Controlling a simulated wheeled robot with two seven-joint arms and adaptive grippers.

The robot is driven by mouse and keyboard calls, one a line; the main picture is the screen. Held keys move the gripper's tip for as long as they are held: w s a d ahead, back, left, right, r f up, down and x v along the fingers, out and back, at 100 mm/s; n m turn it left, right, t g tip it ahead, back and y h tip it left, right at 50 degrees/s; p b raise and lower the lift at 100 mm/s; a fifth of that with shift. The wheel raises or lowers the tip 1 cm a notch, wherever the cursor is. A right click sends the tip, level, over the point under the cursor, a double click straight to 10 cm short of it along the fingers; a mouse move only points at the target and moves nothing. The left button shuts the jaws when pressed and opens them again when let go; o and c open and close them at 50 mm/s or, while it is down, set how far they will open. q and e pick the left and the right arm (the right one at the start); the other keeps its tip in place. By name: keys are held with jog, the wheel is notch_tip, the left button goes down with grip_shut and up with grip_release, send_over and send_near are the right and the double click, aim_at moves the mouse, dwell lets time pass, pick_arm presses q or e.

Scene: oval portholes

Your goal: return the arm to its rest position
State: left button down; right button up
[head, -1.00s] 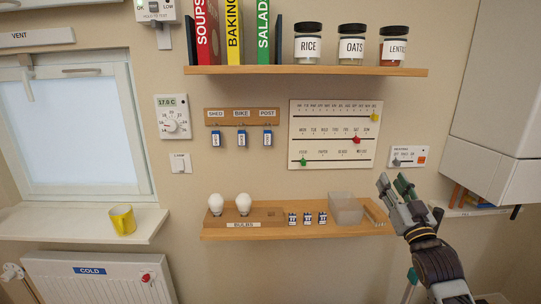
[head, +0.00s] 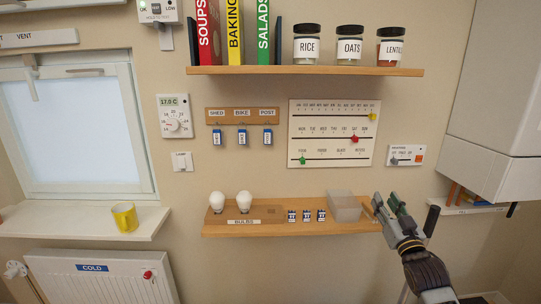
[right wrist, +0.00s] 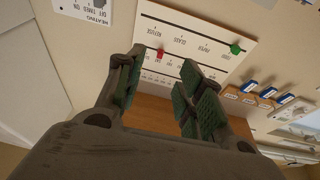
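My right gripper (head: 386,203) is in front of the right end of the lower shelf (head: 290,231) in the head view, fingers pointing up. In the right wrist view the gripper (right wrist: 162,66) has its two fingers apart with nothing between them. Behind the fingers there the white slider board (right wrist: 195,40) shows, with its red and green knobs. My left gripper is in neither view.
A white cabinet (head: 497,95) stands at the right. A yellow mug (head: 125,217) sits on the sill.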

notch_tip(320, 180, down, 39)
jog(key=s+g, duration=0.2)
jog(key=g, duration=0.5)
jog(key=s+a+f+g, duration=0.1)
jog(key=s+f, duration=0.3)
jog(key=f, duration=0.3)
jog(key=s+f+g, duration=0.2)
jog(key=s+f, duration=0.1)
jog(key=f, duration=0.5)
jog(key=s+a+f+n+g, duration=0.1)
jog(key=s+a+f+g, duration=0.15)
jog(key=s+f, duration=0.8)
jog(key=s+a+f+g, duration=0.2)
jog(key=s+f+g, duration=0.1)
jog(key=s+f, duration=0.75)
jog(key=s+a+f+g, duration=0.1)
jog(key=s+f, duration=0.2)
jog(key=s, duration=0.6)
jog(key=s+a+f+n+g, duration=0.1)
jog(key=s+f+g, duration=0.1)
jog(key=s, duration=0.7)
jog(key=s+a+f+g, duration=0.1)
jog(key=s+f, duration=0.3)
jog(key=s, duration=0.6)
jog(key=shift+a+f, duration=0.15)
jog(key=shift+f, duration=0.05)
